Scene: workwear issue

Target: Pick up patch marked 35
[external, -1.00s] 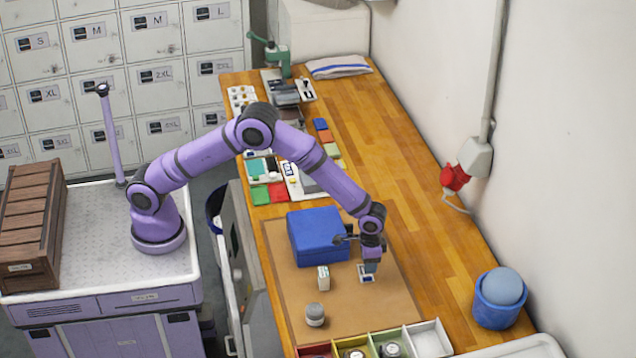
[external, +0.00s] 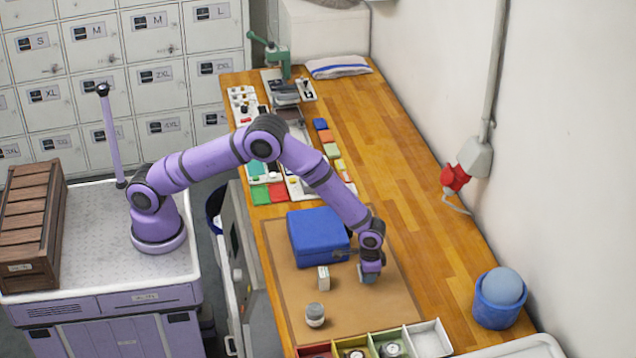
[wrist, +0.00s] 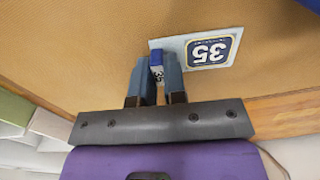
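The patch marked 35 (wrist: 233,40) is a pale card with a dark blue square bearing the number 35, seen upside down in the wrist view. A small blue upright tab (wrist: 156,59) stands at its near edge, with a small 35 label facing me. My gripper (wrist: 157,68) points down with a finger on each side of the tab, and both fingers appear to touch it. In the external view my gripper (external: 369,278) is low over the brown mat (external: 375,318), and it hides the patch there. The card looks flat on or just above the mat.
A blue box (external: 318,238) stands close beside my gripper on the left. A small white box (external: 323,278) and a grey-lidded jar (external: 315,315) stand nearby. Coloured bins (external: 428,340) line the near edge. A blue tub (external: 497,310) with a ball is at right.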

